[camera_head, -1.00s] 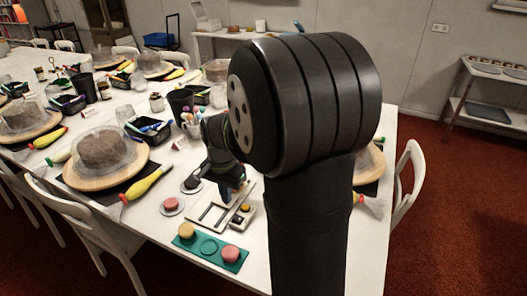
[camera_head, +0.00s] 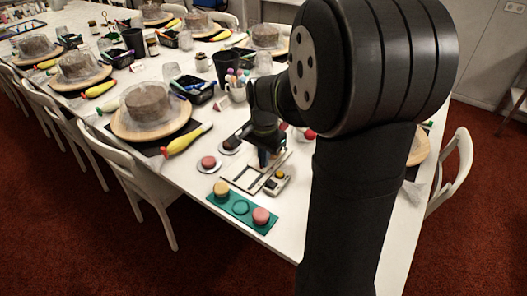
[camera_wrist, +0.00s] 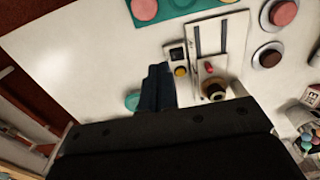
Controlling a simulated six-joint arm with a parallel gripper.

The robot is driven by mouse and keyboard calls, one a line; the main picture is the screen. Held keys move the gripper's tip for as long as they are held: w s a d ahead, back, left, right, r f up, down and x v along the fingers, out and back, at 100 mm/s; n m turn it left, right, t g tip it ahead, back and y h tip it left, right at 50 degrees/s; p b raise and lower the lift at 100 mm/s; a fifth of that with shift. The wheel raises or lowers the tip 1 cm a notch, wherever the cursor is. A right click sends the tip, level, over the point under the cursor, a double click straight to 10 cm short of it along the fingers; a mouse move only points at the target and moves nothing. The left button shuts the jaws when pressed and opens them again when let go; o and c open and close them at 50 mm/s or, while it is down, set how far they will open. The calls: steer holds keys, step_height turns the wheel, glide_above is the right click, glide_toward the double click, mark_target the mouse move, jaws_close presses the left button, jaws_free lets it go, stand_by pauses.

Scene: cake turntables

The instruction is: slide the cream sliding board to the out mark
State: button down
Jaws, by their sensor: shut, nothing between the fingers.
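The cream sliding board (camera_head: 240,183) lies on the white table in the head view, in a pale frame with dark slots. In the wrist view the board (camera_wrist: 213,44) shows a dark slot, a small red piece and a round dark-and-tan knob (camera_wrist: 215,90). My gripper (camera_head: 264,160) is over the board's far part in the head view. In the wrist view its dark blue fingers (camera_wrist: 157,86) are shut and empty, beside the board and left of the knob. I cannot tell whether they touch anything. The out mark is not readable.
A small grey box with a yellow button (camera_head: 277,182) sits close to the board. A green tray (camera_head: 238,211) with round pieces lies at the near table edge. A red piece on a pale disc (camera_head: 208,163) is to the left. A black cup (camera_head: 226,69) stands beyond.

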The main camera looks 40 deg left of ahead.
stand_by(0.3)
steer(key=c, duration=1.9)
jaws_free()
steer(key=shift+c, duration=0.2)
steer(key=o, duration=0.4)
steer(key=shift+w+a+f, duration=0.15)
steer(key=shift+w+a, duration=0.1)
steer(key=shift+w, duration=0.05)
steer(key=shift+o, duration=0.9)
steer(key=w+a+f, duration=0.6)
steer(key=w+a, duration=0.3)
steer(key=w, duration=0.2)
steer(key=shift+w+f, duration=0.35)
steer(key=shift+w, duration=0.05)
steer(key=f, duration=0.9)
steer(key=shift+w+a+f, duration=0.3)
steer(key=shift+w+f, duration=0.05)
steer(key=shift+f, duration=0.05)
steer(key=c, duration=0.8)
steer(key=shift+s, duration=0.1)
